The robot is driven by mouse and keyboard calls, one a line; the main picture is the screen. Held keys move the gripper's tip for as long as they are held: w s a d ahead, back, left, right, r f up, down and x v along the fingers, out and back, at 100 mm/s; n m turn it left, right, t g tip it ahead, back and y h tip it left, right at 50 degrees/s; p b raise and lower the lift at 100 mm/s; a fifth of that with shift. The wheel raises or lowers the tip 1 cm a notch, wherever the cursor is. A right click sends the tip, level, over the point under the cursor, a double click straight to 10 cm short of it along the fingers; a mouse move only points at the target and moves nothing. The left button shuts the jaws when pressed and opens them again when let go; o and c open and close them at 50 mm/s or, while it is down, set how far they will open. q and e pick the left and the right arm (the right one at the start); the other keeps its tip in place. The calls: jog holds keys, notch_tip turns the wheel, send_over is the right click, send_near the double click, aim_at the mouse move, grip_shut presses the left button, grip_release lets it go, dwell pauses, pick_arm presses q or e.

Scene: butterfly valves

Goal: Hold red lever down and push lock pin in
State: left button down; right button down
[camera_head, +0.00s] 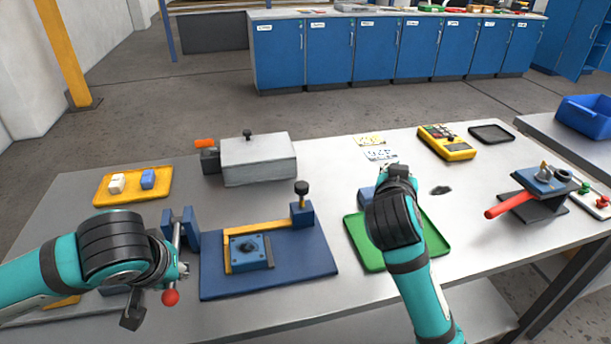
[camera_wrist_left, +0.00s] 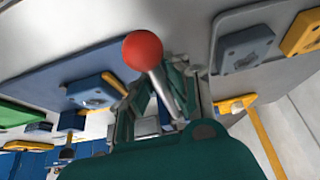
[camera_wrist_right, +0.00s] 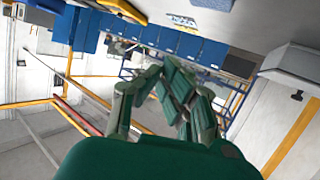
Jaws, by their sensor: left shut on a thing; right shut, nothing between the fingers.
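A lever with a red ball knob (camera_head: 170,297) and a metal rod stands at a blue bracket (camera_head: 181,227) at the left of the table. My left gripper (camera_head: 178,275) is shut around its rod close to the knob; the red knob (camera_wrist_left: 142,51) sticks out past the fingers in the left wrist view. A black-knobbed pin (camera_head: 301,188) stands upright in a blue block at the back right of a blue base plate (camera_head: 310,262). I cannot tell if it is the lock pin. My right gripper (camera_head: 397,172) is shut and empty above the green tray.
The green tray (camera_head: 359,240) holds a blue part, mostly hidden by my right arm. A blue square block (camera_head: 248,252) sits against yellow rails. A grey box (camera_head: 260,160), yellow tray (camera_head: 133,186) and red-handled valve (camera_head: 510,203) stand around.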

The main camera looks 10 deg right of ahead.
pick_arm(q)
jog(key=shift+d, duration=0.1)
pick_arm(e)
jog(key=s+a+r+n+t+y, duration=0.1)
jog(key=s+a+r+n+y, duration=0.15)
jog(key=a, duration=0.35)
jog(key=s+a+r+n+t+y, duration=0.1)
jog(key=a+r+y, duration=0.15)
jog(key=a, duration=0.35)
jog(key=s+a+r+n+t+y, duration=0.1)
jog(key=s+a+n+y, duration=0.15)
jog(key=a, duration=0.35)
send_over(305, 188)
notch_tip(305, 188, down, 2)
jog(key=shift+f+y, duration=0.1)
jog(key=shift+y, duration=0.15)
jog(key=shift+s+f, duration=0.15)
jog(key=shift+f, duration=1.85)
